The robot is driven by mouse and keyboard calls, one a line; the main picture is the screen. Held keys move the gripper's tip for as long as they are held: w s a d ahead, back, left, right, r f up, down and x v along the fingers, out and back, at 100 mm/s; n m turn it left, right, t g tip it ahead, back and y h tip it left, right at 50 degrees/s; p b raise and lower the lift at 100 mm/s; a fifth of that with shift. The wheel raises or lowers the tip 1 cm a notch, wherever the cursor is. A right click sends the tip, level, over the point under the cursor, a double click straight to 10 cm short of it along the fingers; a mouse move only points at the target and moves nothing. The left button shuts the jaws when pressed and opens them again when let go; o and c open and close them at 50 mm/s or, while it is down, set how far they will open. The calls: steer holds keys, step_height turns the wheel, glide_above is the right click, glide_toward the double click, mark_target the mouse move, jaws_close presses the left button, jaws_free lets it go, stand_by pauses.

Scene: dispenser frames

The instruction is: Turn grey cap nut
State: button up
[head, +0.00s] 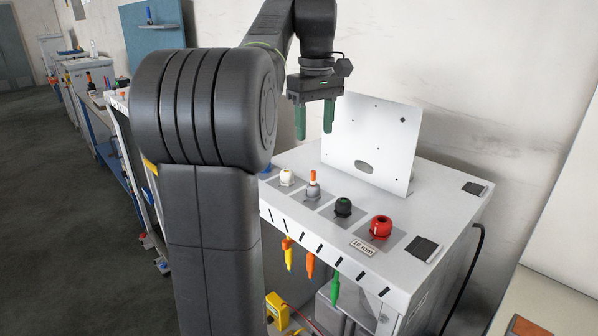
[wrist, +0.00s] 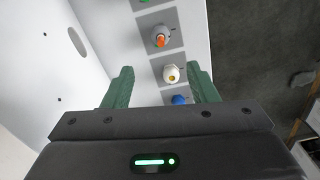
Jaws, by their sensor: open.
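The grey cap nut (head: 313,191) stands upright on a dark square on top of the white cabinet, with an orange stem sticking up from it. In the wrist view the grey cap nut (wrist: 159,34) shows near the top, beyond the fingertips. My gripper (head: 314,128) is open and empty, pointing down, well above the cabinet top. In the wrist view my gripper (wrist: 160,72) has its green fingers apart, with the white nut (wrist: 171,74) seen between them from above. Nothing touches the fingers.
The white nut (head: 287,177) stands left of the grey one; the black-green nut (head: 343,207) and larger red nut (head: 381,227) stand right. A blue nut (wrist: 178,100) is beyond the white one. An upright white panel (head: 371,135) stands behind the row. Coloured tools hang along the front.

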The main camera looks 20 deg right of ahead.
mark_target(313, 184)
step_height(313, 184, down, 14)
steer(key=shift+s+a+r, duration=0.1)
stand_by(0.4)
steer(key=shift+c, duration=0.4)
steer(key=c, duration=0.9)
